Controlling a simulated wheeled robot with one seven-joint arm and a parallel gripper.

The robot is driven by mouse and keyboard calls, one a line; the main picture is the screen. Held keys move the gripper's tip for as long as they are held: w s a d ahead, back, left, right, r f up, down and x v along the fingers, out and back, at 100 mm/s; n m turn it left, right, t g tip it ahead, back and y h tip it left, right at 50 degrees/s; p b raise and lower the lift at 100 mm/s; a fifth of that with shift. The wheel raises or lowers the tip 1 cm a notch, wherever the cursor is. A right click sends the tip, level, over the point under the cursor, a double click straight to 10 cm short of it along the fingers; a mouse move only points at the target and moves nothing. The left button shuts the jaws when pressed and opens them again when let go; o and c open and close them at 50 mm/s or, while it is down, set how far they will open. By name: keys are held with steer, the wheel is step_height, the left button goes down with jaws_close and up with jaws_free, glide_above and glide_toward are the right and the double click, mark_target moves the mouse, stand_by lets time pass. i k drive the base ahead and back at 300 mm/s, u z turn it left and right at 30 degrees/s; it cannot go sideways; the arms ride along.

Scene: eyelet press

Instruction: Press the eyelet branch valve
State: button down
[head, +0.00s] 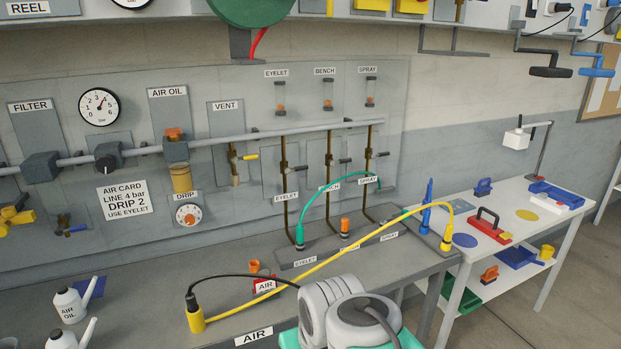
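The EYELET branch valve (283,164) sits on the leftmost of three brown drop pipes on the grey wall panel. Its short dark handle points right, roughly level. An EYELET label (286,197) is below it. An EYELET sight tube (280,98) with an orange part is above it. The BENCH valve (329,159) and SPRAY valve (368,153) are to its right, with similar dark handles. A green hose (345,173) rises from the EYELET outlet (299,237) and arcs right, in front of the lower pipes. My gripper is not in view; rounded grey-white parts, probably my arm, show at the bottom.
White oil cans (70,305) stand at left. A white table (560,225) with tools is at right. The VENT valve (235,155) has a yellow handle.

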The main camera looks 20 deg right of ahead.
mark_target(287, 171)
steer(key=z, duration=0.2)
steer(key=i, duration=1.15)
steer(key=u, duration=0.85)
